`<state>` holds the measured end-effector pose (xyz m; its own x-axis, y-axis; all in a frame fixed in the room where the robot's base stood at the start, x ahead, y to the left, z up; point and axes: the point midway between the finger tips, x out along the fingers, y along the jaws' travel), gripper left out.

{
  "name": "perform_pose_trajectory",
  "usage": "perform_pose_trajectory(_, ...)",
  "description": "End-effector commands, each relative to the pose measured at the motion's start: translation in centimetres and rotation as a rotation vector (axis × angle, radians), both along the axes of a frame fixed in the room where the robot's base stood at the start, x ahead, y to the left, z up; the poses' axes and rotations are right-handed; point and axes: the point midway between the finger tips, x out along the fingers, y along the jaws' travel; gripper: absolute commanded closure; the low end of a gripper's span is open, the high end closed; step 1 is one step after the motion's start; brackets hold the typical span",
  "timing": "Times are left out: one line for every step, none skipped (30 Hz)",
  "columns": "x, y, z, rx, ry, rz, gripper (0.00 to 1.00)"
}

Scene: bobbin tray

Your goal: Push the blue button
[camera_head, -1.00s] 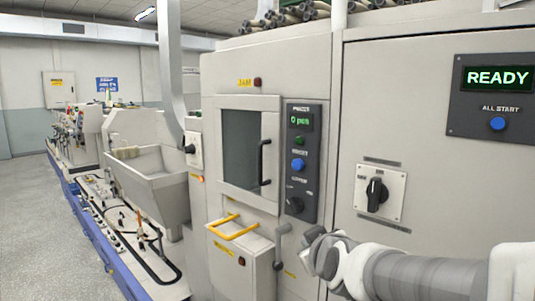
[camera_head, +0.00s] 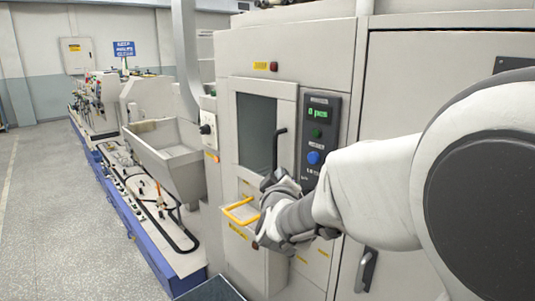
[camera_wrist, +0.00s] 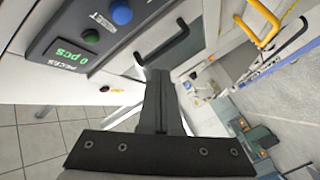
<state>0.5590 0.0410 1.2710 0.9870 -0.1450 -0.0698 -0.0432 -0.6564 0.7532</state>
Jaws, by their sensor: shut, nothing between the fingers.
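The round blue button (camera_head: 314,158) sits on a dark control panel (camera_head: 331,113), below a green button (camera_head: 317,133) and a display reading "0 pcs". In the wrist view the blue button (camera_wrist: 121,12) is at the top edge, partly cut off, with the green button (camera_wrist: 90,36) beside it. My gripper (camera_head: 268,181) is shut and empty, in front of the machine, left of and a little lower than the blue button in the head view. In the wrist view my gripper (camera_wrist: 158,74) points towards the black door handle, apart from the button.
A black door handle (camera_head: 281,147) stands out just left of the panel. A yellow handle (camera_head: 240,211) is on the tray below the door. My arm covers much of the right side and hides the second panel's button. The floor at left is clear.

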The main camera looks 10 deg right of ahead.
Motion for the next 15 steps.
perform_pose_trajectory(0.0,0.0,0.0,0.000,0.000,0.000,1.00)
perform_pose_trajectory(0.0,0.0,0.0,0.000,0.000,0.000,1.00)
perform_pose_trajectory(0.0,0.0,0.0,0.000,0.000,0.000,1.00)
perform_pose_trajectory(0.0,0.0,0.0,0.000,0.000,0.000,1.00)
perform_pose_trajectory(0.0,0.0,0.0,0.000,0.000,0.000,1.00)
perform_pose_trajectory(0.0,0.0,0.0,0.000,0.001,0.001,1.00)
perform_pose_trajectory(0.0,0.0,0.0,0.000,0.001,0.001,1.00)
perform_pose_trajectory(0.0,0.0,0.0,0.001,0.001,0.001,1.00)
perform_pose_trajectory(0.1,-0.1,-0.1,0.001,0.001,0.001,1.00)
perform_pose_trajectory(0.1,-0.2,-0.1,0.001,0.000,0.000,1.00)
perform_pose_trajectory(0.2,-0.3,-0.1,0.001,0.000,0.000,1.00)
perform_pose_trajectory(0.4,-0.5,-0.2,0.001,0.001,0.001,1.00)
perform_pose_trajectory(0.5,-0.7,-0.2,0.000,0.001,0.000,1.00)
perform_pose_trajectory(0.7,-0.9,-0.2,0.001,0.001,-0.001,1.00)
perform_pose_trajectory(0.9,-1.3,-0.3,0.002,0.000,-0.002,1.00)
